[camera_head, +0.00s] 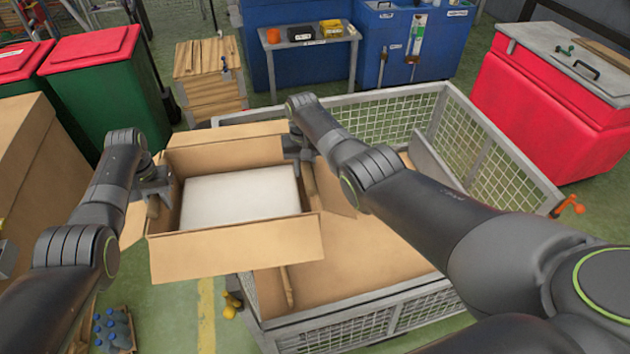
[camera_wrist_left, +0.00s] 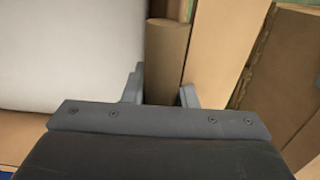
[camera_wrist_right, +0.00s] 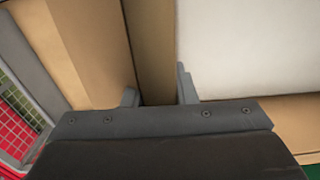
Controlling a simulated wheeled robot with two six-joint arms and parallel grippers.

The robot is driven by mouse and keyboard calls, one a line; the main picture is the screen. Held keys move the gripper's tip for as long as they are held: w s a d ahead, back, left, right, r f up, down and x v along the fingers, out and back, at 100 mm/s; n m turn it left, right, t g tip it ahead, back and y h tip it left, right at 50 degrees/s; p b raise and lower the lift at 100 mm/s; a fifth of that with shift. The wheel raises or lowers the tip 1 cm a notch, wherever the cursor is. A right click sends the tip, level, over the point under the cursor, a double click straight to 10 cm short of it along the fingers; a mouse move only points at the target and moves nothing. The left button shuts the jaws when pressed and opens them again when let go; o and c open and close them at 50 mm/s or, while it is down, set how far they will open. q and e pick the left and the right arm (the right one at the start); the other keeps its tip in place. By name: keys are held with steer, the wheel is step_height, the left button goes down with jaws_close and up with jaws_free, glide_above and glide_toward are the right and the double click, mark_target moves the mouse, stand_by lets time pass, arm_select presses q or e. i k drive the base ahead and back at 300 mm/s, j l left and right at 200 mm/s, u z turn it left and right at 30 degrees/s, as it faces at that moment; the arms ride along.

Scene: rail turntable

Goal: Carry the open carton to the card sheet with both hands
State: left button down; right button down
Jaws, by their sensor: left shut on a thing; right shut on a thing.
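The open carton (camera_head: 235,253) is brown cardboard with its flaps folded out and a pale grey-white block (camera_head: 243,196) inside. My left gripper (camera_head: 152,190) is shut on the carton's left wall; the left wrist view shows that wall between the fingers (camera_wrist_left: 162,92). My right gripper (camera_head: 303,160) is shut on the right wall, which shows between the fingers in the right wrist view (camera_wrist_right: 158,92). The carton is over the left side of a mesh cage, partly past its edge. The card sheet (camera_head: 370,262) appears to be the brown board in the cage, partly hidden by the carton and my right arm.
The mesh cage (camera_head: 480,142) has raised metal sides and an orange handle (camera_head: 568,205) at right. A red bin (camera_head: 560,95) stands right, green bins (camera_head: 108,85) left. A wooden crate (camera_head: 208,75) and grey table (camera_head: 300,42) stand behind. Bottles in a tray (camera_head: 113,330) are at lower left.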

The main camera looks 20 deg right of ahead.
mark_target(374, 246)
steer(key=l, duration=0.4)
steer(key=k+l+z, duration=0.1)
steer(key=l, duration=1)
steer(key=i+l, duration=0.1)
steer(key=l, duration=0.6)
